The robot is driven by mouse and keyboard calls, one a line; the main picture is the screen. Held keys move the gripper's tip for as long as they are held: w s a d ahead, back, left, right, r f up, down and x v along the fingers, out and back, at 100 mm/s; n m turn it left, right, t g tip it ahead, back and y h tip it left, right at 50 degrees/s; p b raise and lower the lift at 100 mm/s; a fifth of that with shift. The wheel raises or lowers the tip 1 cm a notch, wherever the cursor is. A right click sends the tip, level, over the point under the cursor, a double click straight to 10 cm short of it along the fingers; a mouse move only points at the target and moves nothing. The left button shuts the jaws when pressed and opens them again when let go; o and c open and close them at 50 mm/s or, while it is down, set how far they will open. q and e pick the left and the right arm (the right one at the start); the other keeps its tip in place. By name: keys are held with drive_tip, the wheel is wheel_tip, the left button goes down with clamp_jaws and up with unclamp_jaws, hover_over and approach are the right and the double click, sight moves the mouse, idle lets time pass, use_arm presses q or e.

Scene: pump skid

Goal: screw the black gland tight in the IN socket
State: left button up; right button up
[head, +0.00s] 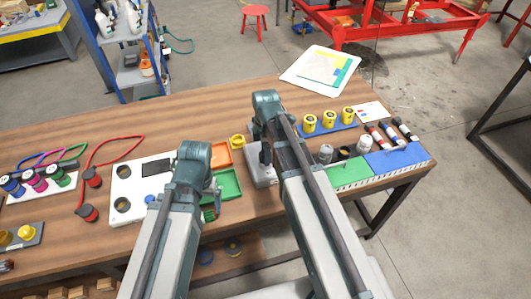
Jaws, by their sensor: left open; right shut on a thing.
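My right gripper (265,153) points down over a light grey block (262,177) in the middle of the table. It is shut on a small dark thing that looks like the black gland, mostly hidden by the gripper and arm. The IN socket's marking cannot be read; the block's top under the gripper is largely covered. My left gripper (211,210) is open above the green tray (229,184), left of the block, partly hidden by its own arm.
A white panel (143,188) with round openings lies left of my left arm. An orange tray (220,153) and a yellow fitting (238,142) sit behind. Yellow parts (328,120), small grey fittings (325,153) and a blue mat (397,160) are at right.

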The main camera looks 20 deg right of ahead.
drive_tip(key=m, duration=0.4)
drive_tip(key=shift+m, duration=0.3)
drive_tip(key=m, duration=0.4)
drive_tip(key=shift+m, duration=0.3)
drive_tip(key=o, duration=1.4)
drive_tip(key=shift+r, duration=0.15)
wheel_tip(320, 180, up, 14)
drive_tip(key=p, duration=1.3)
drive_tip(key=shift+f+p, duration=0.25)
drive_tip(key=shift+p, duration=0.15)
wheel_tip(320, 180, down, 14)
drive_tip(key=b, duration=1.3)
drive_tip(key=shift+r, duration=0.25)
drive_tip(key=shift+r, duration=0.1)
